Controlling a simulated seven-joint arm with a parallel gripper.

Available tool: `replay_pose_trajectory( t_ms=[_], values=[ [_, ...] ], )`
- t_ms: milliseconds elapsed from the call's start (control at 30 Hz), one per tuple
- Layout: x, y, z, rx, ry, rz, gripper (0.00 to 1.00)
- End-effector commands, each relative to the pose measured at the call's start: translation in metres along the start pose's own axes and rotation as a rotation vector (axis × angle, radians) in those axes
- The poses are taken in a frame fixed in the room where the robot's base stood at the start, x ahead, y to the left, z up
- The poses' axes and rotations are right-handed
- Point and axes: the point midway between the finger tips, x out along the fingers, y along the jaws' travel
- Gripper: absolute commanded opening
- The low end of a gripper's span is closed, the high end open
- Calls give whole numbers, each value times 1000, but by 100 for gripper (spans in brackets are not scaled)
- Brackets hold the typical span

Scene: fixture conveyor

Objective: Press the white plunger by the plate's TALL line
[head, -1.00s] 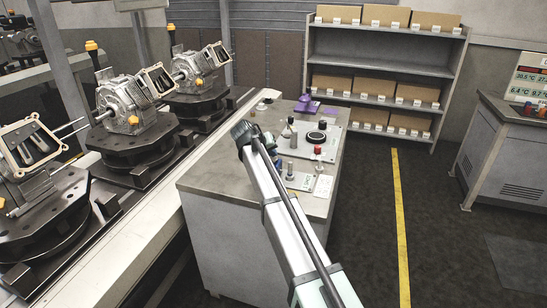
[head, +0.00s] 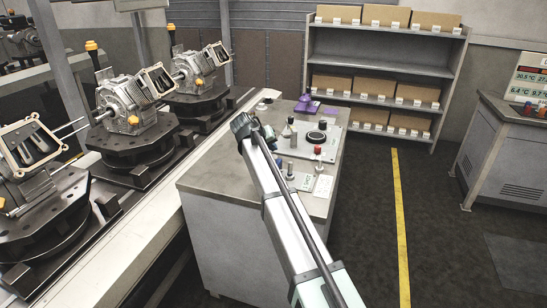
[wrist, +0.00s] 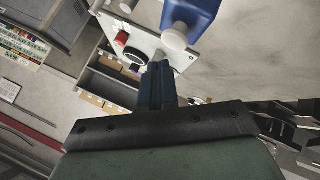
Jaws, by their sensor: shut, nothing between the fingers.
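The pale control plate (head: 333,133) lies on the grey workstation and carries several knobs and posts. The TALL line is too small to read. My gripper (head: 240,124) is above the workstation, left of the plate in the head view. In the wrist view its fingers (wrist: 160,75) are shut and empty, apart from the plate (wrist: 153,43). There, a blue part (wrist: 192,14) with a whitish round part (wrist: 174,40) is just beyond the fingertips.
A red knob (head: 317,149) and a black round disc (head: 316,137) are on the plate. A purple object (head: 306,104) stands behind it. The conveyor (head: 150,215) with mounted engines runs along the left.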

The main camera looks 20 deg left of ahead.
Motion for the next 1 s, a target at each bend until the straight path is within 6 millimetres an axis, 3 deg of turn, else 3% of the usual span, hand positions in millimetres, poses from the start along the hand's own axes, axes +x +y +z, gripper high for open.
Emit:
replay_pose_trajectory(
  t_ms=[533,1000],
  values=[
    [-29,21,-22,0,0,0,0],
    [-31,23,-22,0,0,0,0]
  ],
)
